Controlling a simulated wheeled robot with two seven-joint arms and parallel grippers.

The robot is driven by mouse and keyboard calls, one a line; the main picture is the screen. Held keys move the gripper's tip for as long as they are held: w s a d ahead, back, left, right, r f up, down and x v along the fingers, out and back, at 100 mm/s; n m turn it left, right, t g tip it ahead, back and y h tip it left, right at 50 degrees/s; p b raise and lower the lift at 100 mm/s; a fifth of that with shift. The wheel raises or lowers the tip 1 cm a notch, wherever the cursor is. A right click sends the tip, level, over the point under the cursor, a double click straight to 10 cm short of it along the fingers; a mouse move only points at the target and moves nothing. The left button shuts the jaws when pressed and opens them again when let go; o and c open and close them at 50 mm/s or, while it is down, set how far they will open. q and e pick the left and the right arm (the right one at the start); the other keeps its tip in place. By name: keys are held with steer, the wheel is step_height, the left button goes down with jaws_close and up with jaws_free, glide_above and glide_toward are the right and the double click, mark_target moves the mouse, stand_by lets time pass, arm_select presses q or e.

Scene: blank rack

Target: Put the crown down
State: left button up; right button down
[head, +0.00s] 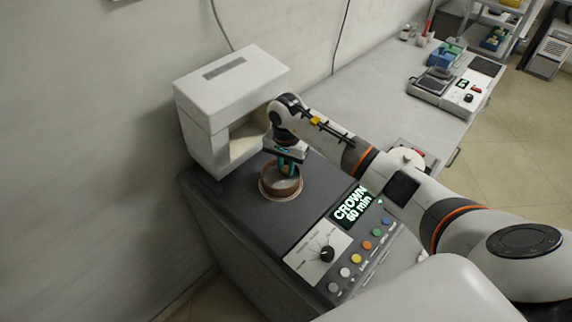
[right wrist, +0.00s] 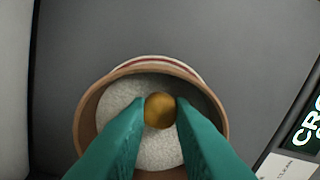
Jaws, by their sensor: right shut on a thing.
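The crown (right wrist: 160,111) is a small, rounded, gold-brown piece in the right wrist view. My right gripper (head: 287,167) is shut on it, with a green fingertip on each side. It is over the inside of a round brown dish (head: 281,190) that holds white granular material (right wrist: 116,98). I cannot tell whether the crown touches the white material. The dish stands on the dark top of the furnace unit (head: 245,205), in front of its white arched housing (head: 228,88). In the head view the crown is hidden or too small to make out. My left gripper is not in view.
The furnace's lit display (head: 352,205) reads "CROWN 60 min", above a dial (head: 326,254) and several coloured buttons. The housing overhangs close behind my gripper. A grey bench (head: 345,115) runs to the back right, with another device (head: 455,88) and small items at its far end.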

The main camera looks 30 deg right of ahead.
mark_target(286, 169)
steer(key=shift+f, duration=0.2)
steer(key=c, duration=1.3)
jaws_free()
steer(key=shift+r, duration=0.1)
steer(key=shift+r, duration=0.2)
steer(key=shift+w+r, duration=0.1)
steer(key=shift+r, duration=0.2)
step_height(286, 169, up, 11)
steer(key=b, duration=0.3)
steer(key=shift+r, duration=0.15)
